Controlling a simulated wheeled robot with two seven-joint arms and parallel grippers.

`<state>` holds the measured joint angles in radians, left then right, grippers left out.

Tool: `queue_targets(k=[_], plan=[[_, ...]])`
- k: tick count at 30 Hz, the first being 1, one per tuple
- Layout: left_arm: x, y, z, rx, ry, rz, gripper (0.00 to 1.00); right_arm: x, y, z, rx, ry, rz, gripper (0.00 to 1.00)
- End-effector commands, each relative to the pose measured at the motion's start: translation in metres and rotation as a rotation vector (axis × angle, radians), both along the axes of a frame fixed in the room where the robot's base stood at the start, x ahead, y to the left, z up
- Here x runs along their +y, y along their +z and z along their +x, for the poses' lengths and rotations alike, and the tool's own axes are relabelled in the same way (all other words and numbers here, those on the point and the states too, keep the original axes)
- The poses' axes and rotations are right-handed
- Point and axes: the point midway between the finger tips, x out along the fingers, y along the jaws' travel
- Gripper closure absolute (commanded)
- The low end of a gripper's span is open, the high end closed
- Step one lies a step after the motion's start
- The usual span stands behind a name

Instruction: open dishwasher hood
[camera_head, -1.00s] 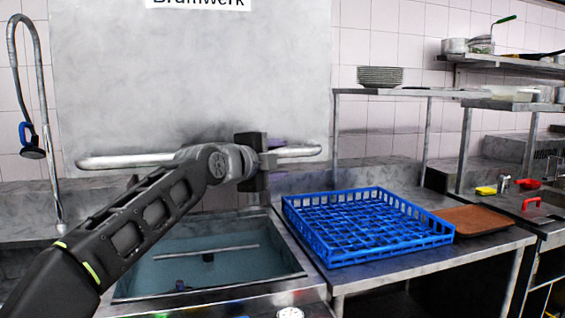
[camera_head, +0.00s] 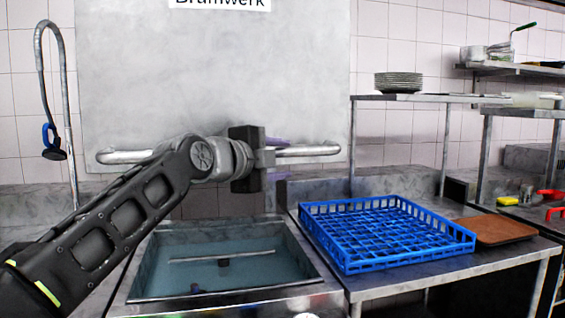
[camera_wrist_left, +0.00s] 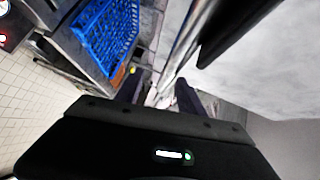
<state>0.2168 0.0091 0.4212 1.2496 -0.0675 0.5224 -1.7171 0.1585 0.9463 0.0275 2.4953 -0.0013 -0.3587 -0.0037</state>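The dishwasher hood (camera_head: 215,75) is a large grey metal panel, raised with a gap above the water-filled basin (camera_head: 160,297). Its horizontal bar handle (camera_head: 310,150) runs along the lower front and also shows in the wrist view (camera_wrist_left: 190,40). My left gripper (camera_head: 277,158) is at the handle, right of its middle. In the left wrist view its two dark fingers (camera_wrist_left: 160,96) stand apart, with the bar running between them. The gripper body hides part of the bar, so contact is unclear. My right gripper is not in view.
A blue dish rack (camera_head: 390,235) sits on the steel counter right of the basin, with a brown tray (camera_head: 500,230) beside it. A plate stack (camera_head: 398,83) stands on the shelf above. A spray hose (camera_head: 42,80) hangs at the left.

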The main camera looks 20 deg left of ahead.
Motion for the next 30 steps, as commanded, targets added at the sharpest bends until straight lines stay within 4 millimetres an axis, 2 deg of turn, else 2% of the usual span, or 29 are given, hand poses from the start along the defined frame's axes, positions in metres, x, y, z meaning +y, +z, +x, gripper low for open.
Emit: queue_targets(k=[7,30], plan=[[0.004,0.001,-0.019,-0.004,0.001,-0.001,0.55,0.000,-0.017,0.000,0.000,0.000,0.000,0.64],[0.017,0.010,-0.074,-0.003,0.000,0.000,0.55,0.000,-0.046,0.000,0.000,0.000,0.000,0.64]])
